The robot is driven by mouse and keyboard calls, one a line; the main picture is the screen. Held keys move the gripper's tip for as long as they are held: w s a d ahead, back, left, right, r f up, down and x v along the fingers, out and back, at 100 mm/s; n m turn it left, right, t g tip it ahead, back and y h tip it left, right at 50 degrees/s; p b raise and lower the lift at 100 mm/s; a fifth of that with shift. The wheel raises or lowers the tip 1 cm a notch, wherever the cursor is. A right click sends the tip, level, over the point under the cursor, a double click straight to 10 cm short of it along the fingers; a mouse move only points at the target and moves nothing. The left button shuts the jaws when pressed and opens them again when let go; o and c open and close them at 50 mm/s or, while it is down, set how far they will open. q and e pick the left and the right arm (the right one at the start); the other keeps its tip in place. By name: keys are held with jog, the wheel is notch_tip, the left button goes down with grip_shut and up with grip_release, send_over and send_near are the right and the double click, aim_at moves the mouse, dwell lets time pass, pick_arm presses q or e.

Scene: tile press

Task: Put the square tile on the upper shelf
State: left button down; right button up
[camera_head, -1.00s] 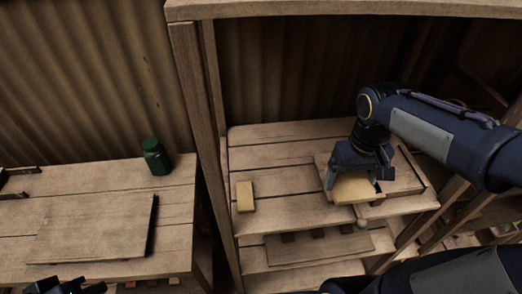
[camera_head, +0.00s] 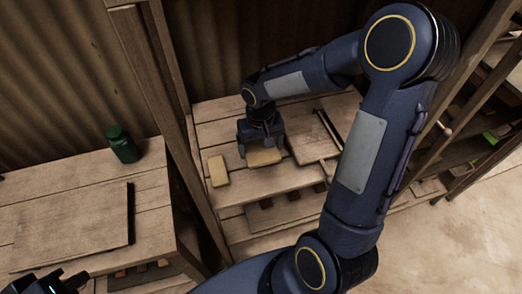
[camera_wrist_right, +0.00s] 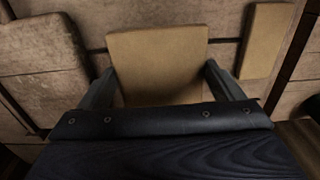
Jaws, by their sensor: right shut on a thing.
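The square tile (camera_head: 264,158) is tan and flat. My right gripper (camera_head: 262,148) is shut on it, with a finger at each side, over the upper wooden shelf (camera_head: 275,182). In the right wrist view the tile (camera_wrist_right: 157,58) lies between the two fingers (camera_wrist_right: 158,85). I cannot tell whether it touches the shelf. A narrower tan tile (camera_head: 218,170) lies on the shelf just left of it and also shows in the wrist view (camera_wrist_right: 267,40). My left gripper (camera_head: 48,284) is partly in view at the bottom left, its jaws unclear.
A wooden board (camera_head: 308,142) lies on the shelf right of the held tile. A wooden post (camera_head: 155,90) stands at the shelf's left. A lower shelf (camera_head: 270,217) lies beneath.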

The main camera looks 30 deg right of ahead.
aim_at(261, 150)
jog(key=shift+f, duration=1.45)
jog(key=shift+f, duration=0.2)
jog(key=o, duration=1)
jog(key=shift+c, duration=0.2)
notch_tip(261, 150, up, 12)
jog(key=s+a+r+t+y, duration=0.1)
jog(key=s+a+t+y, duration=0.1)
jog(key=s, duration=0.6)
jog(key=s+a+r+n+t+y, duration=0.1)
jog(key=s+a+r+t, duration=0.1)
jog(key=s, duration=0.7)
jog(key=shift+a+r+t+y, duration=0.25)
jog(key=shift+a+t+y, duration=0.15)
jog(key=shift+t, duration=0.4)
